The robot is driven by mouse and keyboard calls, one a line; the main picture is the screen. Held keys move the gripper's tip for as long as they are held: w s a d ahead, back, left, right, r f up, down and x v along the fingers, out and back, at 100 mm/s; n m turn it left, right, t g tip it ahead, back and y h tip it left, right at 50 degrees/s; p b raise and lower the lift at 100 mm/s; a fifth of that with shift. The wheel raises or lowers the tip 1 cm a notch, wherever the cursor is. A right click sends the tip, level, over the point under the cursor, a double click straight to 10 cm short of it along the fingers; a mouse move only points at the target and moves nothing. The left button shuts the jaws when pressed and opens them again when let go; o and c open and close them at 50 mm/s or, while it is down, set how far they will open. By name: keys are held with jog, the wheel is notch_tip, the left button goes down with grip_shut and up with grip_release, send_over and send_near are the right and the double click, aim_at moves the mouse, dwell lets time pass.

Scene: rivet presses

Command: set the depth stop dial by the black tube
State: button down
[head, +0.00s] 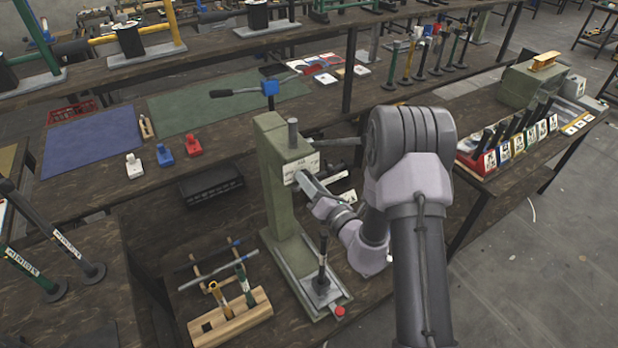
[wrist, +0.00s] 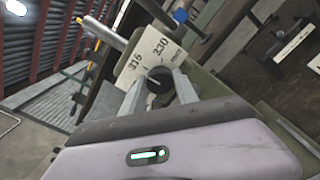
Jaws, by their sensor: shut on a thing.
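The green rivet press (head: 273,165) stands on the dark bench with a white scale plate (head: 301,167) on its head. In the wrist view the plate (wrist: 152,50) reads 315 and 330. My gripper (head: 305,181) is at the front of the press head, just below the plate. In the wrist view its two fingers (wrist: 159,84) are closed on either side of the round black dial (wrist: 158,86). The dial is hidden in the head view. A black tube (head: 322,256) with a pale label stands upright on the press base; its label is too small to read.
A wooden rack (head: 228,322) with yellow and green tubes stands left of the press base. A black tray (head: 212,185) lies behind it. Labelled bins with black tubes (head: 503,150) stand at right.

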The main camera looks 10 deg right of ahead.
dwell(0.4)
jog(key=c, duration=0.9)
grip_release()
jog(key=shift+s, duration=0.1)
jog(key=p+v, duration=0.2)
jog(key=v, duration=1.5)
jog(key=shift+s, duration=0.1)
